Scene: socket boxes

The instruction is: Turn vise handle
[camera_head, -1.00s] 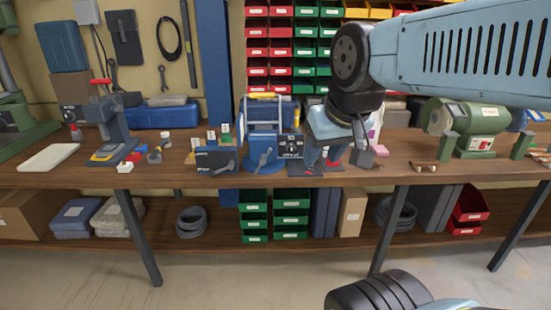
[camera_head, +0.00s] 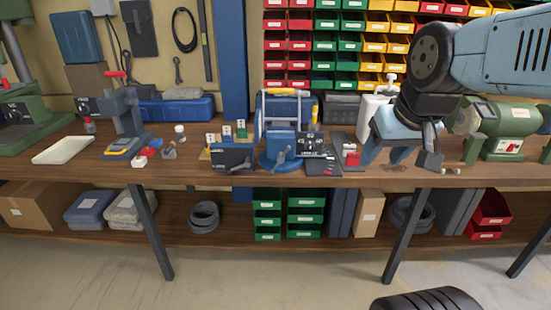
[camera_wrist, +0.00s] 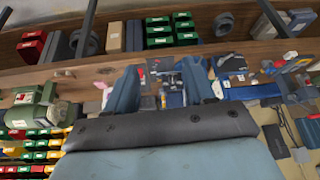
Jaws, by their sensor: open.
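The vise (camera_head: 279,167) is blue with a round base and stands near the bench's front edge in the head view. Its grey handle (camera_head: 281,157) sticks out at the front, slanted. My gripper (camera_head: 399,160) is over the bench, clearly to the right of the vise, pointing down, empty. Its two blue fingers are spread apart. They also show in the wrist view (camera_wrist: 160,88), which sees the bench upside down, with small items between and beyond the fingers. I cannot pick out the vise handle surely in the wrist view.
A dark box (camera_head: 231,158) stands just left of the vise, and a dark panel (camera_head: 318,150) just right of it. A green grinder (camera_head: 508,130) stands right of my gripper. An arbor press (camera_head: 124,120) and white tray (camera_head: 62,150) are at left. Colored bins hang behind.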

